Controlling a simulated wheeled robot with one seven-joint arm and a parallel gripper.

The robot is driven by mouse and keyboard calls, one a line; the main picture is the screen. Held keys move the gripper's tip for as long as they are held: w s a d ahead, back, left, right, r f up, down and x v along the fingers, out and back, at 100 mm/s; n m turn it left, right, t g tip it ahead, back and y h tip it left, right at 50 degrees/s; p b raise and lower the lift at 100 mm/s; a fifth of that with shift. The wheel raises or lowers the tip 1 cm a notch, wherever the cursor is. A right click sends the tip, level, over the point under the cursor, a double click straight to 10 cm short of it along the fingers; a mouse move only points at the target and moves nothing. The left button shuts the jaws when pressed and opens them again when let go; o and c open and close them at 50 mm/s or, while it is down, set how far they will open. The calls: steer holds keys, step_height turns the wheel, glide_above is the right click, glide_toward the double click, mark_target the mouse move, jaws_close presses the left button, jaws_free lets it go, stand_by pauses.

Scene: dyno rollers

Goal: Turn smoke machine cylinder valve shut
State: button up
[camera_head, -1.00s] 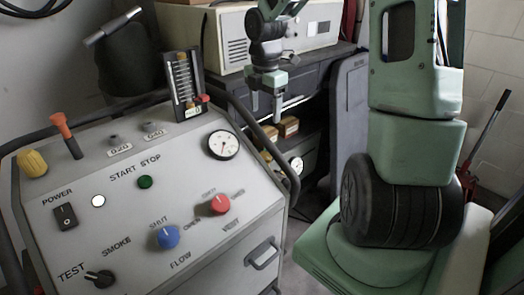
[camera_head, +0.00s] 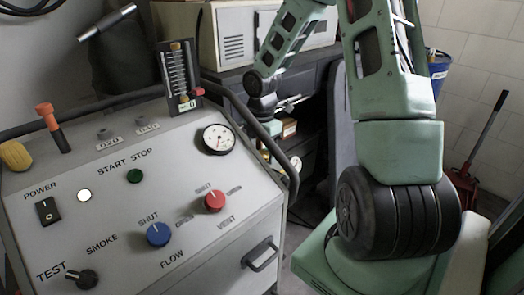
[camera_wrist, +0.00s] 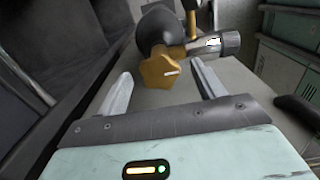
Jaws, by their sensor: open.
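A yellow-orange lobed valve knob (camera_wrist: 153,76) with a short white mark shows in the wrist view, in front of a dark rounded body (camera_wrist: 157,27). A silver fitting (camera_wrist: 229,43) sticks out to its right. My gripper (camera_wrist: 163,68) is open, with one finger to each side of the knob in the picture. The knob looks a little beyond the fingertips, and I see no contact.
The machine panel carries a blue flow knob (camera_head: 158,235), a red vent knob (camera_head: 215,201) and a gauge (camera_head: 217,139). A black rail (camera_head: 262,133) runs along its edge. A dark bench with a beige box (camera_head: 232,50) stands behind. A red jack (camera_head: 463,178) stands at right.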

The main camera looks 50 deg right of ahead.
steer(key=c, duration=1)
